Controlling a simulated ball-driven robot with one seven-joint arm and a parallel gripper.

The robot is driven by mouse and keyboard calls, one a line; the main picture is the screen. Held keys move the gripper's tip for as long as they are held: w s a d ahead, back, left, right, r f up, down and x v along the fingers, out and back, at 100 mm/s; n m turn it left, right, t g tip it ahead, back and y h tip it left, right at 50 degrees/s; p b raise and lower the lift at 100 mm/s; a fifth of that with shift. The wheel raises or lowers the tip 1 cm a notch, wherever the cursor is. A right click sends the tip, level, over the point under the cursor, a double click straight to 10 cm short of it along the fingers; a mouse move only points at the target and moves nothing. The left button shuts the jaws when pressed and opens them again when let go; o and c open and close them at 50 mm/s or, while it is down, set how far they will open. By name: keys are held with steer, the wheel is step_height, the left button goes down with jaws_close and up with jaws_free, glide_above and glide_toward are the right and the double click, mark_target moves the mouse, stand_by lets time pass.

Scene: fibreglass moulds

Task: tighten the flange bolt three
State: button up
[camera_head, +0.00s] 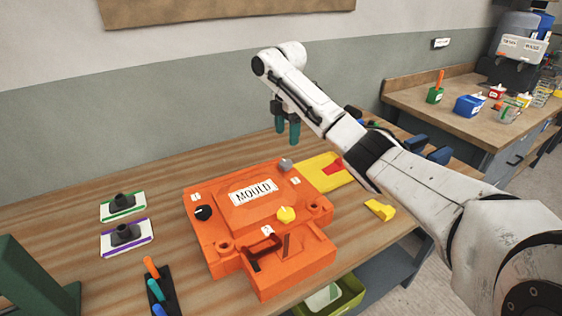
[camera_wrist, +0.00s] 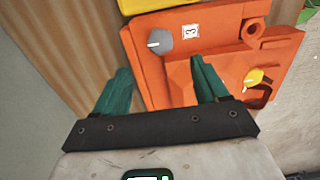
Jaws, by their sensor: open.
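The orange mould (camera_head: 225,235) lies on the wooden bench, with a "MOULD" label on its raised middle. Flange bolt three is a grey knob (camera_head: 286,165) at the mould's back right, next to a white tag (camera_head: 295,181). In the wrist view the grey knob (camera_wrist: 159,42) has a white pointer line, and the tag beside it (camera_wrist: 190,31) reads 3. My gripper (camera_head: 287,137) hangs above and behind the mould, its green fingers pointing down. In the wrist view the fingers (camera_wrist: 160,68) are apart with nothing between them, and the grey knob shows beyond their tips.
A black knob (camera_head: 203,213) and a yellow knob (camera_head: 286,214) sit on the mould's other corners. A yellow tray (camera_head: 318,178) lies behind it, and a yellow piece (camera_head: 380,209) lies to the right. Two dark parts on white cards stand left. Coloured-handled tools lie in front.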

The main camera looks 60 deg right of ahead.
mark_target(286, 162)
step_height(286, 162, down, 10)
steer(key=shift+f+p, duration=0.1)
steer(key=shift+p, duration=0.35)
steer(key=c, duration=1.1)
